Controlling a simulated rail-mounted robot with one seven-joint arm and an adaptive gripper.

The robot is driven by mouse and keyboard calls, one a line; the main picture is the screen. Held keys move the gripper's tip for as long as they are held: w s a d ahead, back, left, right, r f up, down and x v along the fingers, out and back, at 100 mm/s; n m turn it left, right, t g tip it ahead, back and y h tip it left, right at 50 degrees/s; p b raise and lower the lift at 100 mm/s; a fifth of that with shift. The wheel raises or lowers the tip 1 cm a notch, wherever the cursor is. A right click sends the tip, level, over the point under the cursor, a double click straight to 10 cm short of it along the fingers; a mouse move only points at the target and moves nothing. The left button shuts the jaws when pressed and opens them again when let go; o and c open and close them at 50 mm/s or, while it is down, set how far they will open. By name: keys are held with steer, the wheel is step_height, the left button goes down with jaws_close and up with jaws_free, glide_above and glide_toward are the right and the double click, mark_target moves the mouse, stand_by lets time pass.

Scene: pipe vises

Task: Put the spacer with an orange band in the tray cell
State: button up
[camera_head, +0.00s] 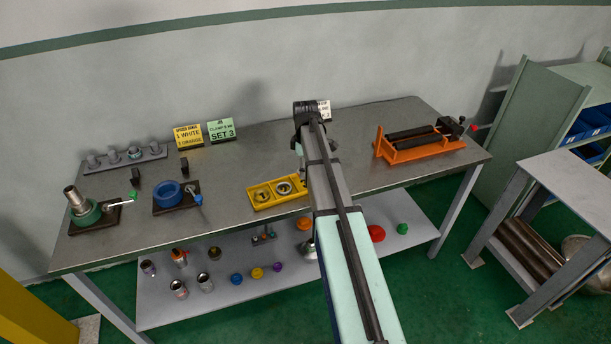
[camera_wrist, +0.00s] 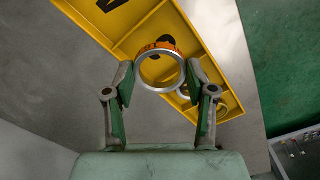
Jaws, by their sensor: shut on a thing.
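The spacer with an orange band (camera_wrist: 159,46) is a silver ring seen in the wrist view. My gripper (camera_wrist: 160,78) is shut on it, with one finger at each side. The spacer is over the yellow tray (camera_wrist: 212,42); its height above the tray cannot be told. In the head view the yellow tray (camera_head: 273,205) lies on the bench left of my arm, with ring-shaped parts in two cells. Its right end is hidden by my arm. My gripper and the held spacer are hidden in the head view. Another ring (camera_wrist: 222,110) shows partly in the tray beyond the right finger.
Left on the bench (camera_head: 227,170) are a green vise (camera_head: 85,213) holding a pipe, a blue vise (camera_head: 168,195) and a grey rack (camera_head: 124,158). An orange stand (camera_head: 410,151) is at the right. A yellow card (camera_head: 188,135) and green card (camera_head: 221,130) stand behind.

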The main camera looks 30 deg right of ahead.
steer(key=shift+f+p, duration=0.35)
steer(key=shift+f, duration=1.85)
steer(key=shift+f, duration=0.1)
steer(key=o, duration=0.8)
steer(key=shift+c, duration=0.2)
step_height(320, 180, up, 12)
steer(key=b, duration=0.2)
steer(key=shift+b, duration=0.35)
